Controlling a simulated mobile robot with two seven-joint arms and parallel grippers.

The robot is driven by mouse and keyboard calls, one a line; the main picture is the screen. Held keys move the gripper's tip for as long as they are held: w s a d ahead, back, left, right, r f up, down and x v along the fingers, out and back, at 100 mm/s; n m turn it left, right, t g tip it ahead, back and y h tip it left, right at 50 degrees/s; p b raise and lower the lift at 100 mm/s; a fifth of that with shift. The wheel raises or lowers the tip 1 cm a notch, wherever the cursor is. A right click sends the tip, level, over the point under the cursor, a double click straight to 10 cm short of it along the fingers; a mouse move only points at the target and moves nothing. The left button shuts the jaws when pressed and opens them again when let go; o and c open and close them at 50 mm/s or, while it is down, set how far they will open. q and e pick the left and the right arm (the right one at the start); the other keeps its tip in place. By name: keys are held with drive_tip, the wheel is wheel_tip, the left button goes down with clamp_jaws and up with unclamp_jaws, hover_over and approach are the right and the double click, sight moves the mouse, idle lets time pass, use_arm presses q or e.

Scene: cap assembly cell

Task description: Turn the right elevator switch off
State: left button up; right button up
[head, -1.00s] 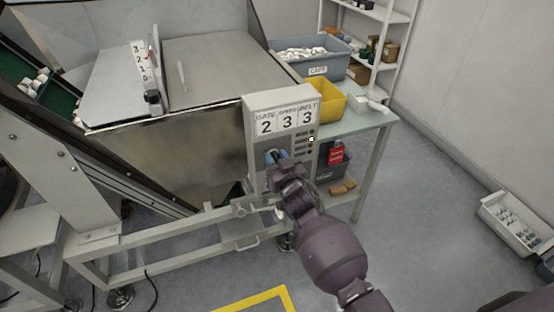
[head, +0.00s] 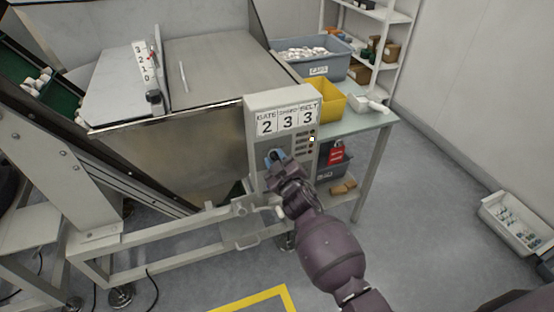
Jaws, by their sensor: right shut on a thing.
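A grey control box (head: 257,112) stands at the front right corner of the elevator hopper. Its top label shows the numbers 2, 3, 3 under words that include GATE and BELT. A dark switch knob (head: 274,155) sits on the lower left of its front face. My right gripper (head: 278,160), with bluish fingertips, is shut on this knob. The fingers hide part of the knob, so its exact setting is hard to read. A column of small indicators (head: 312,139) runs along the right of the face; one glows white. My left gripper is not in view.
A red tag (head: 337,151) hangs right of the box. A side table (head: 366,122) holds a yellow bin (head: 328,98) and a grey bin of caps (head: 345,68). A rail frame (head: 160,229) runs below. Floor at right is clear up to a white tray (head: 515,225).

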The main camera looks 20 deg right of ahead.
drive_tip(key=shift+n, duration=1)
drive_tip(key=o, duration=0.9)
